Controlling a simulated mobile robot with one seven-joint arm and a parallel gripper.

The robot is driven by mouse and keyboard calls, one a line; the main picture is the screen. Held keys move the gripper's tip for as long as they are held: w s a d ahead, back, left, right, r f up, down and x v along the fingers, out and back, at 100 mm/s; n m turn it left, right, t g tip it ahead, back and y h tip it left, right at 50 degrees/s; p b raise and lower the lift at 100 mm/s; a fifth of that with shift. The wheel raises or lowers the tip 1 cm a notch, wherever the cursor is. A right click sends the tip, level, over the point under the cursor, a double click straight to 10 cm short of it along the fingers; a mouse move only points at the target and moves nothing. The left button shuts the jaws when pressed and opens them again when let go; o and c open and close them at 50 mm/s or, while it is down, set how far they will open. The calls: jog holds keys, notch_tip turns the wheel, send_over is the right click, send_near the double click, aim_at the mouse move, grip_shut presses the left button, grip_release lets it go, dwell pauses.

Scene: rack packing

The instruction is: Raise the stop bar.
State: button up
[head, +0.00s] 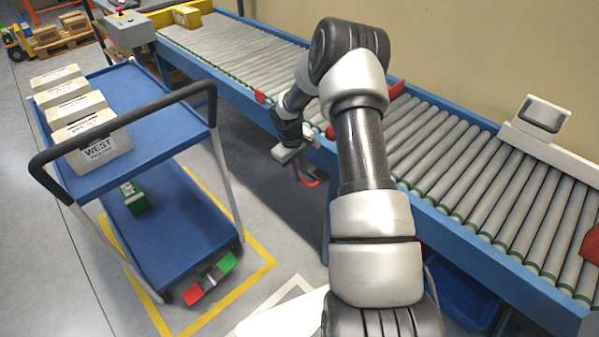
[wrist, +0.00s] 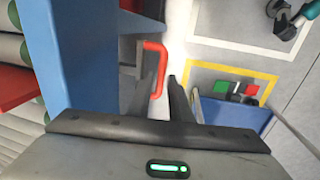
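My gripper (head: 301,170) is beside the near blue side rail of the roller conveyor, pointing down. In the wrist view my gripper (wrist: 162,82) has its two dark fingers apart, with a gap between them. A red bent handle (wrist: 156,62) lies at the fingertips; its lower end is by the left finger, and I cannot tell whether they touch. The red handle also shows below my gripper in the head view (head: 309,183). A red piece (head: 398,90) stands at the conveyor's far side, partly hidden by my arm. I cannot tell which red part is the stop bar.
The roller conveyor (head: 455,165) runs across the view. A blue cart (head: 165,120) with several white WEST boxes (head: 100,140) and a green box (head: 134,198) stands at left. A white scanner-like unit (head: 540,115) sits at the far right. Floor between cart and conveyor is clear.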

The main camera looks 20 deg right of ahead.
notch_tip(320, 180, up, 16)
jog(key=a+p, duration=0.3)
jog(key=shift+s+r, duration=0.2)
jog(key=shift+s, duration=0.25)
jog(key=s+a+r+m+t, duration=0.1)
jog(key=s+a+r, duration=0.2)
jog(key=s+r, duration=0.5)
jog(key=s+a+r+m+t, duration=0.1)
jog(key=s+a+r, duration=0.25)
jog(key=r, duration=0.85)
jog(key=s+a+r+m+t+y, duration=0.1)
jog(key=s+a+r+t, duration=0.15)
jog(key=s, duration=0.65)
jog(key=s+a+r+m+t+y, duration=0.15)
jog(key=s+a, duration=0.25)
jog(key=s, duration=0.6)
notch_tip(320, 180, up, 19)
jog(key=g+p, duration=0.1)
jog(key=p, duration=1.7)
jog(key=shift+f+n+h, duration=0.15)
jog(key=shift+n+h, duration=0.2)
